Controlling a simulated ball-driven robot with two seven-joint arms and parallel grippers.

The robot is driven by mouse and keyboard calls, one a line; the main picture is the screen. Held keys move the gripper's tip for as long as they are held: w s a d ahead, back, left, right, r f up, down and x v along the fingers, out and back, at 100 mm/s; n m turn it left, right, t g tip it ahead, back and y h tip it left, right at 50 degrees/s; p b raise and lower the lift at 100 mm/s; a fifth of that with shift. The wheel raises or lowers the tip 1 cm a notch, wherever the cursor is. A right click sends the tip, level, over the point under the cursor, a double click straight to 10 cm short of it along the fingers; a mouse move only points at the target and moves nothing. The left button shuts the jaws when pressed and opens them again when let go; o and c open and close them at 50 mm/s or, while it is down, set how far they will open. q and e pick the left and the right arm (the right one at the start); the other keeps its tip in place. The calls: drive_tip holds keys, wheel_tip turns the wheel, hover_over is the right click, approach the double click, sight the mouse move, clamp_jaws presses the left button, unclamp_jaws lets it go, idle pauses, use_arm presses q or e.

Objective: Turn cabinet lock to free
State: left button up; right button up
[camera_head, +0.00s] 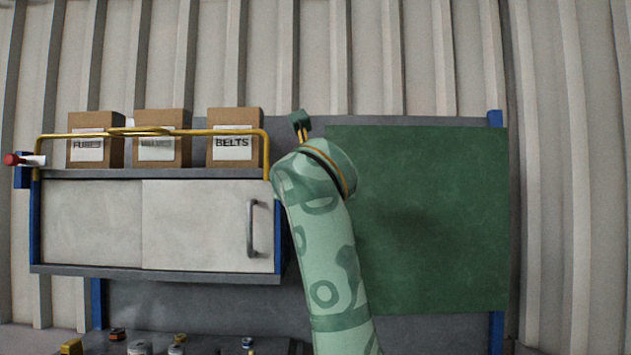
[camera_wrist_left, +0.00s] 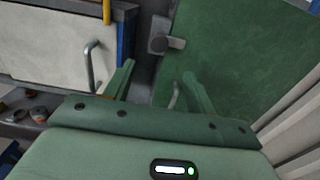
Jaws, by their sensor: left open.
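The lock (camera_wrist_left: 159,45) is a dark round knob with a pale lever pointing right, in the left wrist view. It sits near the upper left edge of a green panel (camera_wrist_left: 235,60), just right of the cabinet (camera_head: 90,222). My left gripper (camera_wrist_left: 158,70) is open and empty, its fingers apart below the lock and not touching it. A grey curved handle (camera_wrist_left: 175,95) shows between the fingers, near the right one. In the head view my green arm hides the lock and most of the gripper. My right gripper is in neither view.
The cabinet has a pale sliding door with a grey handle (camera_head: 251,228). A yellow rail (camera_head: 200,132) runs above it, with a BELTS box (camera_head: 235,120) and two other boxes behind. Small items, including a yellow one (camera_head: 71,347), lie below.

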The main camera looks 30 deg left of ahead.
use_arm(q)
drive_tip(key=p+x, duration=0.4)
drive_tip(key=x, duration=0.8)
drive_tip(key=shift+a, duration=0.2)
drive_tip(key=shift+w, duration=0.1)
drive_tip(key=c, duration=1)
